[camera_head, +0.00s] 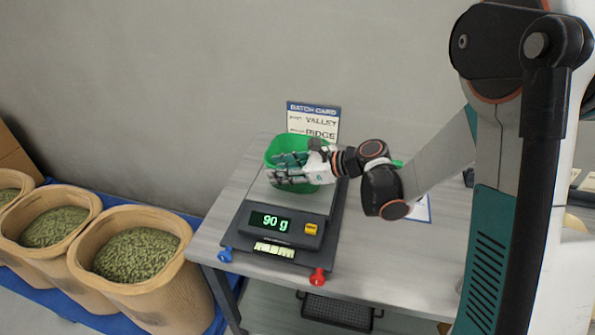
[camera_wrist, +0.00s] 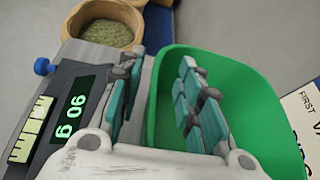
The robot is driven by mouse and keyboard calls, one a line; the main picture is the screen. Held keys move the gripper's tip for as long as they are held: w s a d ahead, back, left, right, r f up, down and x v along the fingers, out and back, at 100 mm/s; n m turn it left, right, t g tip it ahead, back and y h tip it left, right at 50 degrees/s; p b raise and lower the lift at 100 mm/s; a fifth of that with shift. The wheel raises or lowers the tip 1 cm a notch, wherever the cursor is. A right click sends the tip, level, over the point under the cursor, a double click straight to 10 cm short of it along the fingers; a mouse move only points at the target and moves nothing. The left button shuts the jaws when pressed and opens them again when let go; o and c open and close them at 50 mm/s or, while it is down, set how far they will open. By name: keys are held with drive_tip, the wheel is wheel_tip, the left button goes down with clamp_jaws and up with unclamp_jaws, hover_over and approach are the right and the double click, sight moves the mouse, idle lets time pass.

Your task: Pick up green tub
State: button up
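The green tub (camera_head: 284,145) stands on the pan of a dark scale (camera_head: 332,198) whose display reads 90 g. In the wrist view, the tub (camera_wrist: 248,98) looks empty where I can see inside. My gripper (camera_head: 283,169) is at the tub's near side. In the wrist view its two teal-padded fingers (camera_wrist: 158,78) are apart, with the tub's wall between them. One finger is inside the tub and the other outside. I see space beside the wall, so the fingers do not look closed on it. The gripper hides part of the tub in the head view.
A batch card (camera_head: 313,117) stands behind the tub. A blue knob (camera_head: 225,255) and a red knob (camera_head: 318,276) are at the scale's front corners. Several sacks of green pellets (camera_head: 137,256) stand left of the table (camera_head: 388,272). A black basket (camera_head: 338,312) is below it.

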drive_tip(key=shift+w+a+f, duration=0.1)
drive_tip(key=shift+a, duration=0.05)
drive_tip(key=shift+c, duration=0.4)
clamp_jaws()
